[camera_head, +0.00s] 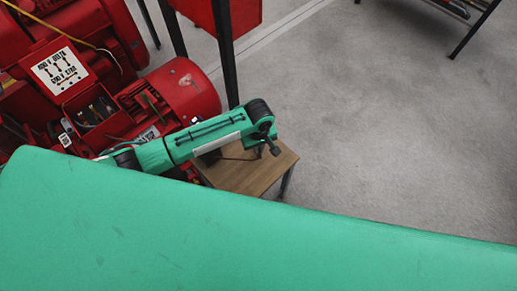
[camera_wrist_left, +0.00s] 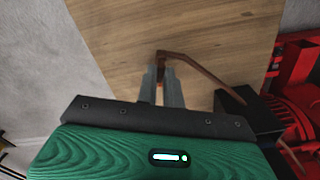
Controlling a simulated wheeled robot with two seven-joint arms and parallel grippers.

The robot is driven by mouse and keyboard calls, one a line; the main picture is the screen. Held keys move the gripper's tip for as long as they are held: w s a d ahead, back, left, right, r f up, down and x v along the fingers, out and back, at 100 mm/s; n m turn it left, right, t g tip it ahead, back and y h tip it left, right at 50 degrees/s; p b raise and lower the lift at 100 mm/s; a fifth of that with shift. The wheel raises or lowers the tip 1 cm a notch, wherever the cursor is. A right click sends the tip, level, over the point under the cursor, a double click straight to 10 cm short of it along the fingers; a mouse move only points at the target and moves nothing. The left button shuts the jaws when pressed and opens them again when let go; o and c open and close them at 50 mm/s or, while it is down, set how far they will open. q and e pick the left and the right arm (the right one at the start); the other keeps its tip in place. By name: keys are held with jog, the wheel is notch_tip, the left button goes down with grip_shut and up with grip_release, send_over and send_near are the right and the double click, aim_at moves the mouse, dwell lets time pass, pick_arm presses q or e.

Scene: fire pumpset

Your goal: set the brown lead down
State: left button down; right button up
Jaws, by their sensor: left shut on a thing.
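The brown lead (camera_wrist_left: 196,66) shows in the left wrist view as a thin bent strip over the wooden table top (camera_wrist_left: 120,32). My left gripper (camera_wrist_left: 163,68) is shut on the end of the lead. The lead runs right from the fingertips, then bends down toward a black box (camera_wrist_left: 240,108) at the table's right side. I cannot tell whether the held end touches the wood. In the head view my green left arm reaches over the small wooden table (camera_head: 250,180), and its fingers are mostly hidden. My right gripper is not in view.
A red pump motor (camera_head: 185,90) and an open red terminal box with dark wires (camera_head: 95,108) stand left of the table. A label plate (camera_head: 60,70) is on the red housing above. A dark post (camera_head: 225,55) rises behind the table. The grey floor (camera_head: 380,120) at right is clear.

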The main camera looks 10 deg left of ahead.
pick_arm(q)
jog(key=shift+f, duration=0.95)
pick_arm(e)
jog(key=shift+w+a+r, duration=0.1)
jog(key=shift+w+r, duration=0.05)
jog(key=shift+r, duration=0.3)
pick_arm(q)
jog(key=c, duration=2)
grip_release()
jog(key=shift+f, duration=0.1)
jog(key=o, duration=0.5)
jog(key=shift+c, duration=0.2)
pick_arm(e)
jog(key=shift+f, duration=0.15)
